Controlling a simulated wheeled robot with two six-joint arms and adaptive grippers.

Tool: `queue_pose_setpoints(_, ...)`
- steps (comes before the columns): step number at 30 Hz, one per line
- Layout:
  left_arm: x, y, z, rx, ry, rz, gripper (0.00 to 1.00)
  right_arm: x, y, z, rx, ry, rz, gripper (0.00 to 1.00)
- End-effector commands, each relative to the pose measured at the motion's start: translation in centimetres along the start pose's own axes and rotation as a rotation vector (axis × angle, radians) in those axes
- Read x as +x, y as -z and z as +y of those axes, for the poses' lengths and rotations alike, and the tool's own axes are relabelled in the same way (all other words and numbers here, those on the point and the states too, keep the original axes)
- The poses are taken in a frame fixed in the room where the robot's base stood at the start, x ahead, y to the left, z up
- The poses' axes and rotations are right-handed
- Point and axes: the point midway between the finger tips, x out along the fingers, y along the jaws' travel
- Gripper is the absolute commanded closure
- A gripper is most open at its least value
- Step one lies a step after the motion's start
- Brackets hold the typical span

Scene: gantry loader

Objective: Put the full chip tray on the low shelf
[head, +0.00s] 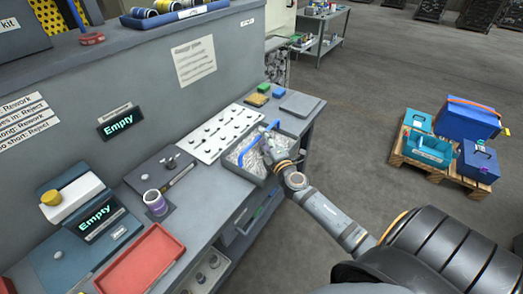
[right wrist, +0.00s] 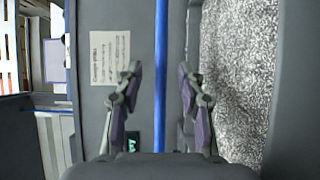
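The chip tray (head: 240,172) is a grey tray on the bench top, full of silvery metal chips (head: 248,158). A blue handle bar (head: 256,138) spans it. My right gripper (head: 267,150) is at the handle, over the tray. In the right wrist view my right gripper (right wrist: 158,85) is open; the blue handle (right wrist: 161,60) runs between its two fingers, with gaps on both sides. The chips (right wrist: 240,70) show at the right there. A lower shelf (head: 240,240) under the bench is partly hidden by the bench top. My left gripper is not in view.
A white plate with pegs (head: 222,133) is left of the tray. Green and yellow blocks (head: 263,89) and a grey pad (head: 299,104) lie behind it. A red tray (head: 140,262) is at the near end. Bins on a pallet (head: 408,160) stand at right; the floor between is clear.

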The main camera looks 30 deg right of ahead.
Motion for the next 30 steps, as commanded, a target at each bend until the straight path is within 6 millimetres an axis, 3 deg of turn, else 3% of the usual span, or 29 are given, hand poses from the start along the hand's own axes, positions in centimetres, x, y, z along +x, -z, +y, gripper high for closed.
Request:
queue_pose_setpoints(4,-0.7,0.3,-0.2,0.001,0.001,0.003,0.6,2.1,0.0,0.2,0.001,-0.001,-0.001,0.61)
queue_pose_setpoints(11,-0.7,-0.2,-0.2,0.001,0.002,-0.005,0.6,2.4,0.0,0.0,0.0,0.0,0.001,0.61)
queue_pose_setpoints(21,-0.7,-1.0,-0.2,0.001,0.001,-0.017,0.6,2.4,0.0,0.0,0.0,0.0,0.0,1.0)
queue_pose_setpoints(30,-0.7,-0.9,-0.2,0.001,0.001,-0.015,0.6,2.4,0.0,0.0,0.0,0.001,0.0,1.0)
